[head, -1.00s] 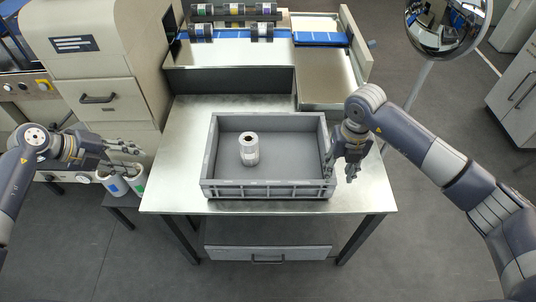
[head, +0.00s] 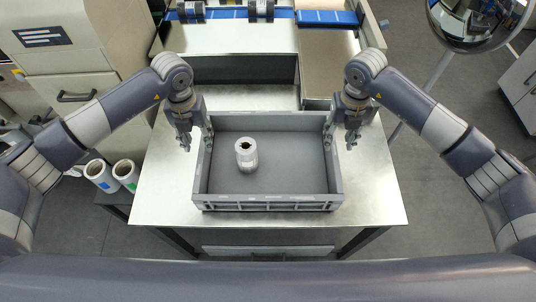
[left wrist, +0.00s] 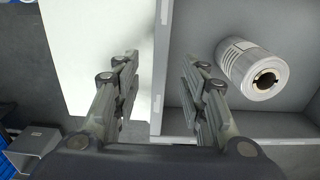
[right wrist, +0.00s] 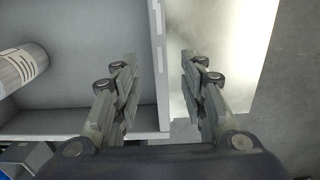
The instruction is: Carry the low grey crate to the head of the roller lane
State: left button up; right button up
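In the left wrist view the open fingers (left wrist: 160,75) stand either side of the wall (left wrist: 158,100), with gaps. In the right wrist view the open fingers (right wrist: 158,75) likewise straddle the wall (right wrist: 160,40) without closing on it. I cannot make out the roller lane clearly.
Bare table (head: 170,195) surrounds the crate. A machine with dark rolls (head: 260,10) and blue strips stands behind it. Two white rolls (head: 101,176) stand on a low stand at left. A beige cabinet (head: 75,60) is back left, a round mirror (head: 470,22) back right.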

aim_at(205, 159)
pick_arm(q)
jog(key=shift+s, duration=0.2)
pick_arm(e)
jog(key=shift+s, duration=0.2)
